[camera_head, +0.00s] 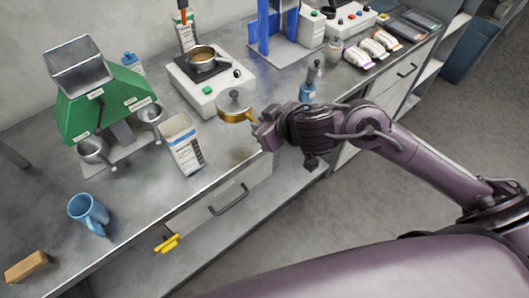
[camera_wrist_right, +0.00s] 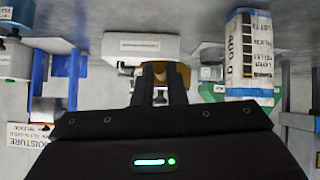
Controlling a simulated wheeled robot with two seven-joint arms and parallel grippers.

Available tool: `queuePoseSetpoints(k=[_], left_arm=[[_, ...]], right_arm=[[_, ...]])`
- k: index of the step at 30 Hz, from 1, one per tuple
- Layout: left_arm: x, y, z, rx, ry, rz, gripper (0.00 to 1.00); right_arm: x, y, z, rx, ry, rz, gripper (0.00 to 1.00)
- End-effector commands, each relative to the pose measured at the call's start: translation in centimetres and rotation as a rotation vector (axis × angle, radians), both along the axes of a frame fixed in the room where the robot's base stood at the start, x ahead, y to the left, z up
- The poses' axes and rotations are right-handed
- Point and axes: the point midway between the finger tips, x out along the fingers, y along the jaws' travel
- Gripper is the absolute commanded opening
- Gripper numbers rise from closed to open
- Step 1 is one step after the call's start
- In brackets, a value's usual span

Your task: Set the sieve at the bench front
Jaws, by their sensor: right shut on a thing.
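A round brass sieve (camera_head: 234,115) is near the bench's front edge in the head view, between the paper bag and the blue bottle. My right gripper (camera_head: 258,126) reaches it from the right and is shut on its near side. I cannot tell whether the sieve touches the bench (camera_head: 150,215). My left gripper is out of view.
A printed paper bag (camera_head: 183,148) stands left of the sieve, and also shows in the wrist view (camera_wrist_right: 250,55). A blue bottle (camera_head: 307,92) stands right. A blue mug (camera_head: 90,214) is front left, with clear bench nearby.

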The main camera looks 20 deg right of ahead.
Motion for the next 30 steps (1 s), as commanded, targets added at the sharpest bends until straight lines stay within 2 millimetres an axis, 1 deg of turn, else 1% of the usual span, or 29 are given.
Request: queuePoseSetpoints(k=[1,3,6,12,18,21,30], left_arm=[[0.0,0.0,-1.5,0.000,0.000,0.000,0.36],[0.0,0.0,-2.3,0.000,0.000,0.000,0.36],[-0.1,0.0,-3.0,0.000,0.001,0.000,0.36],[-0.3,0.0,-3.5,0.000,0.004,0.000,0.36],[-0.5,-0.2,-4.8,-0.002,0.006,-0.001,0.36],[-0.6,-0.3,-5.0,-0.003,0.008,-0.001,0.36],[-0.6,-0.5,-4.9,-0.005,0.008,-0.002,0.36]], right_arm=[[0.0,-0.1,-2.2,-0.001,0.004,-0.002,0.00],[0.0,-0.1,-3.8,-0.001,0.003,-0.002,0.00],[0.0,0.0,-5.3,0.000,0.000,0.000,0.00],[0.0,0.0,-6.8,0.000,-0.001,-0.001,0.00],[0.0,0.0,-9.9,0.001,0.001,0.000,0.00],[0.0,0.0,-10.6,0.000,-0.001,0.001,0.00],[0.0,0.0,-10.6,0.001,-0.003,0.000,0.00]])
